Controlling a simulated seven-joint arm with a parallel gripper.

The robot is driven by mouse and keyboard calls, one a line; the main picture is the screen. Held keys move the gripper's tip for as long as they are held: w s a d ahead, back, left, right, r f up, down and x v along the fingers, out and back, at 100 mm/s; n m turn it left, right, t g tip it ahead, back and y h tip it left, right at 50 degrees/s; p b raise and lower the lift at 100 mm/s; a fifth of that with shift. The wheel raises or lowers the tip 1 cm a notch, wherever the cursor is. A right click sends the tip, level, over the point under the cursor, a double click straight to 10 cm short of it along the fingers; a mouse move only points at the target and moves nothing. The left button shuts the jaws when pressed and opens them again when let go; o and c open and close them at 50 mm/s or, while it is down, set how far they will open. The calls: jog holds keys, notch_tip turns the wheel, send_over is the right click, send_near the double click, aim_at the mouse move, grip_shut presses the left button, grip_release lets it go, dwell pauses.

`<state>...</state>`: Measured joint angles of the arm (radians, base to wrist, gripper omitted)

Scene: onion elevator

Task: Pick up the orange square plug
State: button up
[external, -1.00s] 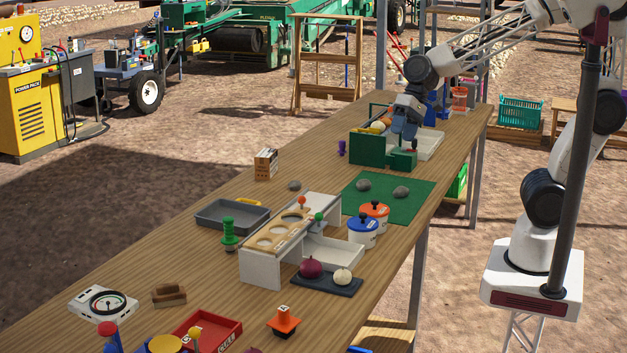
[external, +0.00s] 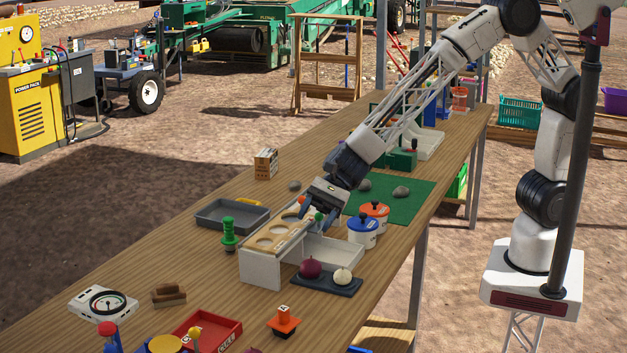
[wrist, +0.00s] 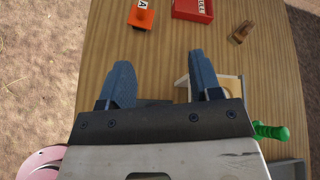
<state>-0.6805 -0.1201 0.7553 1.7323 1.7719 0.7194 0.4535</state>
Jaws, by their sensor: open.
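The orange square plug (external: 284,321) sits on the wooden table near the front edge, with a white label marked with a letter on top and a dark base below. In the wrist view the orange plug (wrist: 141,16) is at the top, ahead of the fingers and clear of them. My gripper (external: 311,209) is above the far end of the wooden board with round holes, well behind the plug. In the wrist view my gripper (wrist: 160,78) has its two blue fingers spread apart with nothing between them.
Between gripper and plug are the holed board (external: 272,239) on its white stand and a dark tray (external: 327,283) with a red and a white onion. A red box (external: 207,333) lies left of the plug. Lidded pots (external: 363,233) stand right. Bare table surrounds the plug.

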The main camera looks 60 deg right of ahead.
aim_at(283, 308)
jog(key=s+a+f+m, duration=0.1)
jog(key=a+f+m, duration=0.1)
jog(key=a+f, duration=0.2)
jog(key=s+a+f+m, duration=0.1)
jog(key=a+f, duration=0.2)
jog(key=a, duration=0.2)
jog(key=s+a+f+m+t, duration=0.1)
jog(key=a+f+m, duration=0.1)
jog(key=a+f, duration=0.2)
jog(key=shift+a+f+m+y, duration=0.25)
jog(key=shift+f+m+y, duration=0.05)
jog(key=shift+x, duration=1.25)
jog(key=shift+w+a, duration=0.1)
jog(key=shift+a, duration=0.05)
jog(key=shift+x, duration=2.45)
jog(key=shift+w, duration=0.1)
jog(key=c, duration=1)
